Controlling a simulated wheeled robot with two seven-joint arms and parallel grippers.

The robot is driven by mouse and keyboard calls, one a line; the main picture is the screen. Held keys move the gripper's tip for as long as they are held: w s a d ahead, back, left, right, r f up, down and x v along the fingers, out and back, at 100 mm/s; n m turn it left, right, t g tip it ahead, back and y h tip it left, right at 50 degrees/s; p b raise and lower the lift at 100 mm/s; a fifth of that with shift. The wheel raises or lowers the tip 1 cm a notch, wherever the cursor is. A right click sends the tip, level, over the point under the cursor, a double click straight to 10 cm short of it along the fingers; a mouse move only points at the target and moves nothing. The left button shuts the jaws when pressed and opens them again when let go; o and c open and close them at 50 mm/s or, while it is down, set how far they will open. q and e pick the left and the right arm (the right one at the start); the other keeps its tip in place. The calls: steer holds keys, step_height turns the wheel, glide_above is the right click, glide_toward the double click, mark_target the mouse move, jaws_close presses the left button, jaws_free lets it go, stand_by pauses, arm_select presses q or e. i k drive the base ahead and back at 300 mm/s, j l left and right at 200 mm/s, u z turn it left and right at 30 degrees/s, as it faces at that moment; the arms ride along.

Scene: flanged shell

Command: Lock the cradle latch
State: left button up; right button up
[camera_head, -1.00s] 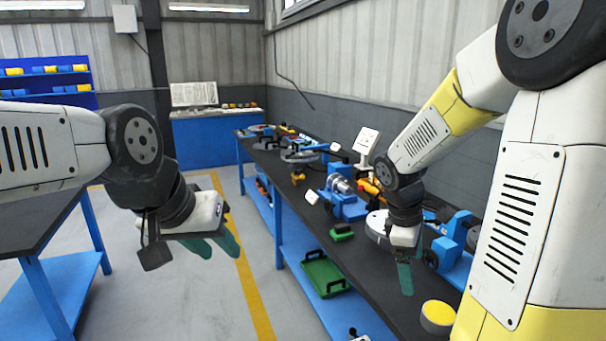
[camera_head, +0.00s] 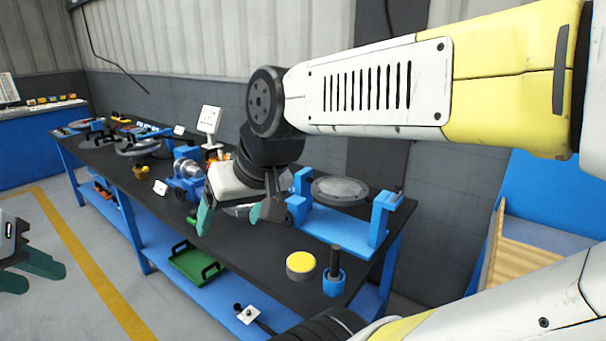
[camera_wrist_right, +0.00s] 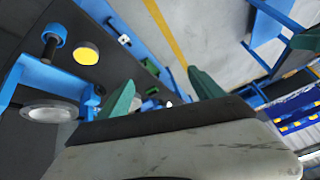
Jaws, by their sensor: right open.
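The blue cradle (camera_head: 335,225) stands at the near right end of the black bench in the head view. A round grey flanged disc (camera_head: 340,190) sits in it between blue uprights; it also shows in the right wrist view (camera_wrist_right: 48,112). A small dark pin-like part (camera_head: 398,190), perhaps the latch, is on top of the right upright; its state is too small to tell. My right gripper (camera_head: 236,216) is open and empty, left of the cradle above the bench, and hides part of its left end. My left gripper (camera_head: 42,274) is at the far left, fingers apart and empty, away from the bench.
A yellow-topped round button (camera_head: 300,263) and a blue holder with a dark peg (camera_head: 334,272) stand in front of the cradle. A blue fixture (camera_head: 187,172) and a white display (camera_head: 209,122) stand farther back. A green tray (camera_head: 195,262) lies on the lower shelf.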

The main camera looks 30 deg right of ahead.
mark_target(399, 188)
steer(key=z, duration=1.95)
